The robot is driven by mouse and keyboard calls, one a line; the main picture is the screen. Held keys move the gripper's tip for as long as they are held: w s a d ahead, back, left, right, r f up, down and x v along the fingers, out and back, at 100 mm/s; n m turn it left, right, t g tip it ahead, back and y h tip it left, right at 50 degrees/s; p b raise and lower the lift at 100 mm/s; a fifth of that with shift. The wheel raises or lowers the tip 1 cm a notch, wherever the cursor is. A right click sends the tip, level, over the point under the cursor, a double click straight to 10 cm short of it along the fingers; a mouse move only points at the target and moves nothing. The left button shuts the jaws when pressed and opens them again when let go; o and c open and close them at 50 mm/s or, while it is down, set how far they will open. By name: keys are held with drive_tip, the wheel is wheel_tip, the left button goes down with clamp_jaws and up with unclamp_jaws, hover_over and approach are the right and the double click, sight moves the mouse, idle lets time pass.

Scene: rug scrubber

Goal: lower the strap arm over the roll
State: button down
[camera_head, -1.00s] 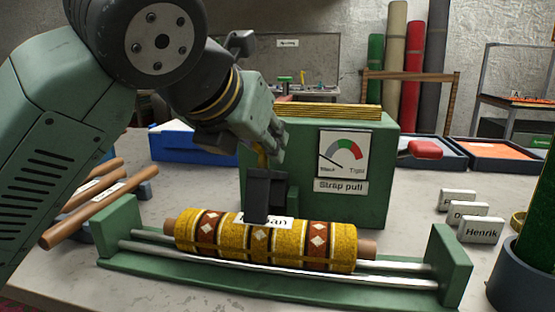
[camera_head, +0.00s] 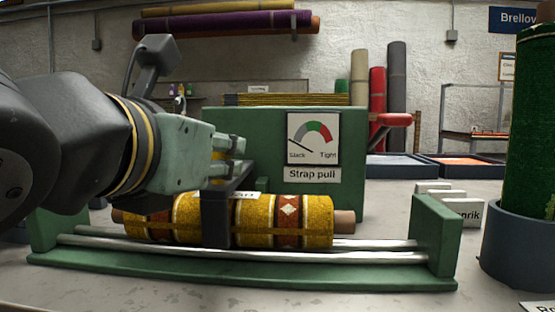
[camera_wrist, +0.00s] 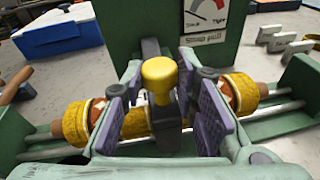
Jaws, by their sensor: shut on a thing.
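The yellow patterned roll (camera_head: 306,222) lies across two metal rails in a green cradle (camera_head: 437,235). The dark strap arm (camera_head: 217,220) reaches over the roll, its end piece hanging down the roll's front face. My gripper (camera_head: 238,157) is at the strap arm, above the roll. In the wrist view the purple-padded fingers (camera_wrist: 160,108) stand on both sides of the strap arm's yellow knob (camera_wrist: 159,73) and are shut on it. The strap pull gauge (camera_head: 313,138) on the green housing has its needle at the slack end. The roll's label is partly hidden.
White name blocks (camera_head: 463,212) stand to the right of the cradle. A dark pot (camera_head: 508,250) with a tall green roll is at the far right. A blue box (camera_wrist: 55,35) and brown wooden rods (camera_wrist: 12,85) show at the left in the wrist view.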

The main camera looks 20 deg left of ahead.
drive_tip(key=shift+f, duration=0.2)
drive_tip(key=c, duration=1.3)
unclamp_jaws()
drive_tip(key=shift+r, duration=0.1)
wheel_tip(320, 180, up, 10)
